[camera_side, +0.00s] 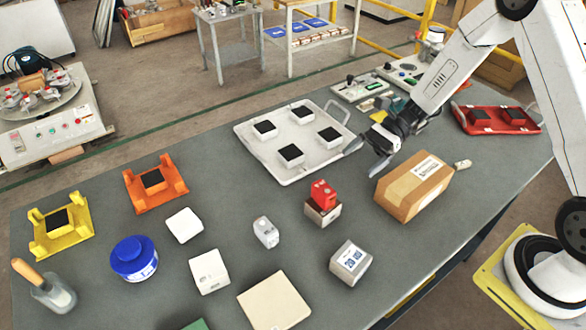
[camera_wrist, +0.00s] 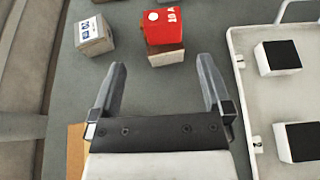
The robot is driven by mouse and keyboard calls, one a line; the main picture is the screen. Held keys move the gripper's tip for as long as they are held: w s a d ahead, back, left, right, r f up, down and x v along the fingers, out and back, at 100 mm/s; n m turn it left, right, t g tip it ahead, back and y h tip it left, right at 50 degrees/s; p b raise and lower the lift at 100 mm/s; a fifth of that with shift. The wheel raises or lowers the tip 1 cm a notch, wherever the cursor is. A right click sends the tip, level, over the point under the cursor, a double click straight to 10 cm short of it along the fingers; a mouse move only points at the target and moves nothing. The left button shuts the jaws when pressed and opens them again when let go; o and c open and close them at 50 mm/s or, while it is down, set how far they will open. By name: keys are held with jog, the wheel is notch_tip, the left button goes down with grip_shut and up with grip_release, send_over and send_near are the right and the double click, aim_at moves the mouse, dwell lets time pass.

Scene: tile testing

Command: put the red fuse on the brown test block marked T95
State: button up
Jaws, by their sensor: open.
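The red fuse (camera_side: 323,193) sits on top of a small brown-sided block (camera_side: 322,213) near the middle of the table. The wrist view shows the red fuse (camera_wrist: 172,26), with white markings on it, above the brown face of the block (camera_wrist: 166,57). I cannot read a T95 mark on this block. My gripper (camera_side: 366,160) is open and empty, behind and to the right of the fuse and apart from it. In the wrist view my gripper (camera_wrist: 162,66) has its fingers spread, with the fuse and block beyond the tips.
A cardboard box (camera_side: 413,187) stands just right of the fuse. A white tray (camera_side: 266,160) with several black-topped blocks lies behind. A grey block with blue print (camera_side: 350,262) is in front. White pieces (camera_side: 209,271), a blue jar (camera_side: 134,258) and orange (camera_side: 153,207) and yellow holders lie left.

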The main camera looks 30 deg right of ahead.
jog(key=shift+s+a, duration=0.1)
dwell(0.3)
jog(key=s+d+r+n+t+h, duration=0.1)
jog(key=s+r+n+h, duration=0.1)
jog(key=s+n+h, duration=0.3)
jog(key=s+d+r+n+t+h, duration=0.1)
jog(key=s+n+h, duration=0.4)
jog(key=n, duration=0.8)
jog(key=r+h, duration=0.1)
jog(key=h, duration=0.2)
jog(key=shift+s+d+r+t, duration=0.3)
jog(key=shift+d+r, duration=0.1)
